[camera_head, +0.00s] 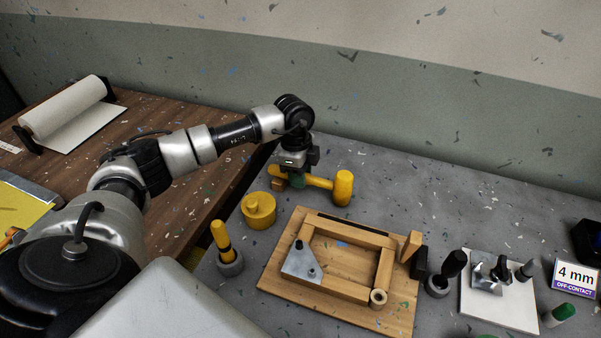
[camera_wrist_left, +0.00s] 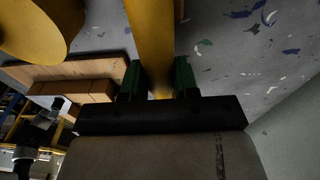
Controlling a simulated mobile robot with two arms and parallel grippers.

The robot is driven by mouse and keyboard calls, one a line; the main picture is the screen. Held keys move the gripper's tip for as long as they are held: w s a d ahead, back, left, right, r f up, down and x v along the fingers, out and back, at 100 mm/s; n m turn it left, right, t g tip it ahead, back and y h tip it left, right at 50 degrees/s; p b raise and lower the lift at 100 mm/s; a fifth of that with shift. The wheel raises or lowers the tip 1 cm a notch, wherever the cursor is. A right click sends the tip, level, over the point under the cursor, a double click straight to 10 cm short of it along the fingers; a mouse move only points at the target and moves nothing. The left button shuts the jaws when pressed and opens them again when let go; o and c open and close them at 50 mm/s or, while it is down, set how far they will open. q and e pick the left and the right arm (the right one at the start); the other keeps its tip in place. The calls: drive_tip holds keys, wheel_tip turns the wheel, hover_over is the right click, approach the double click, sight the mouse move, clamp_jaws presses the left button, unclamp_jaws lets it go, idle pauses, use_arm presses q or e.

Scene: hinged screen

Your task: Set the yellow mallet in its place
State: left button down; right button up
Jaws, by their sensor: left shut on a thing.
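The yellow mallet (camera_head: 343,188) is at the far side of the grey table, its cylindrical head at the right and its handle running left. My left gripper (camera_head: 298,180) is shut on the handle, left of the head. In the left wrist view the yellow handle (camera_wrist_left: 152,45) passes between the green fingers of my left gripper (camera_wrist_left: 158,80). Whether the mallet touches the table is hard to tell. Its place is not clearly marked in view. My right gripper is not in view.
A yellow lidded pot (camera_head: 259,212) stands close to the left gripper, in front. A wooden frame on a board (camera_head: 340,260) fills the middle. A yellow-handled tool (camera_head: 222,240) stands in a grey ring. The grey table (camera_head: 410,195) right of the mallet is mostly clear.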

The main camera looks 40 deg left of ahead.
use_arm(q)
drive_tip(key=shift+f, duration=0.4)
drive_tip(key=c, duration=0.8)
unclamp_jaws()
drive_tip(key=shift+o, duration=0.2)
drive_tip(key=r, duration=0.3)
drive_tip(key=a+r+b, duration=0.1)
drive_tip(key=r, duration=0.6)
drive_tip(key=shift+w+a+r+b, duration=0.1)
drive_tip(key=shift+a+r+b, duration=0.1)
drive_tip(key=shift+r+b, duration=0.2)
